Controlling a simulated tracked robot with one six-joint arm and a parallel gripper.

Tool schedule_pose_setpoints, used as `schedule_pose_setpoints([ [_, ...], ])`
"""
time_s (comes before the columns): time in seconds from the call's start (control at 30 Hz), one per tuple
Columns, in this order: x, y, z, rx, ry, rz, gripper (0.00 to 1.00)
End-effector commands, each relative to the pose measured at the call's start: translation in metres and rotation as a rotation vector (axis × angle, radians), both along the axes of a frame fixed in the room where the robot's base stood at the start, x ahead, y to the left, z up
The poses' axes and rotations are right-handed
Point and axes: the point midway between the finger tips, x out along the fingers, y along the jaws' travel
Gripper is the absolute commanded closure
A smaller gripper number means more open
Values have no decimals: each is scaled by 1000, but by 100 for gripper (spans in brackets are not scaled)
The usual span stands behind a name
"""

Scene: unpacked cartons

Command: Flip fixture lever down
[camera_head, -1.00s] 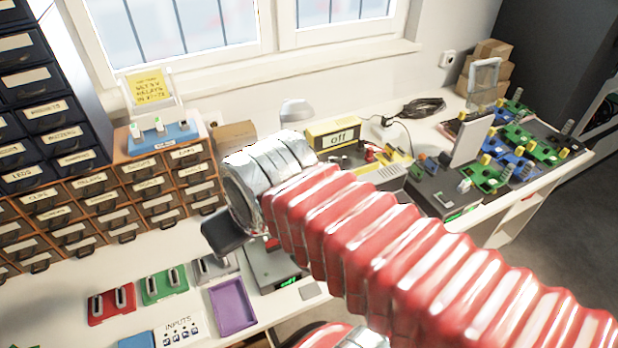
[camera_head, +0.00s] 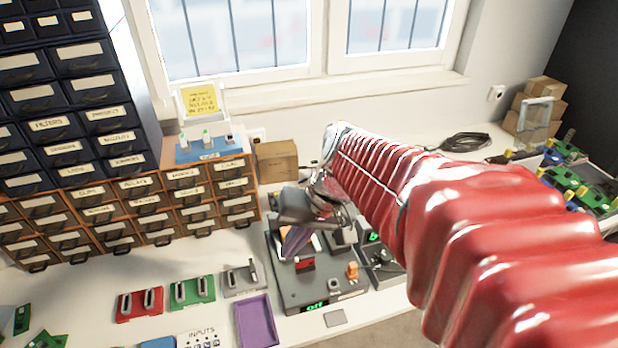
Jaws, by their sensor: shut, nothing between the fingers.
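A dark grey fixture box (camera_head: 318,292) with a green "off" display stands on the bench below the middle of the view. A red part (camera_head: 305,264) and an orange part (camera_head: 352,270) sit on its top. I cannot tell for sure which part is the lever; the area behind is partly hidden by my gripper. My gripper (camera_head: 296,212) is shut and empty, over the rear left of the fixture. A purplish flat part shows just below it. I cannot tell whether they touch.
Red (camera_head: 139,304), green (camera_head: 192,291) and grey blocks and a purple tray (camera_head: 257,322) lie left of the fixture. Labelled drawers (camera_head: 140,215) stand at the left, with a cardboard box (camera_head: 276,160) behind. My red arm covers the bench to the right.

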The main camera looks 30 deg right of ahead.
Motion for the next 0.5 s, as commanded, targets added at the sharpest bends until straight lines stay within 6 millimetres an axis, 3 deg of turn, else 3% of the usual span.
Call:
schedule_pose_setpoints([
  [0.27, 27, -45, -22, 252, 23, -206, 100],
  [0.5, 46, -100, -38, 461, -29, -399, 100],
])
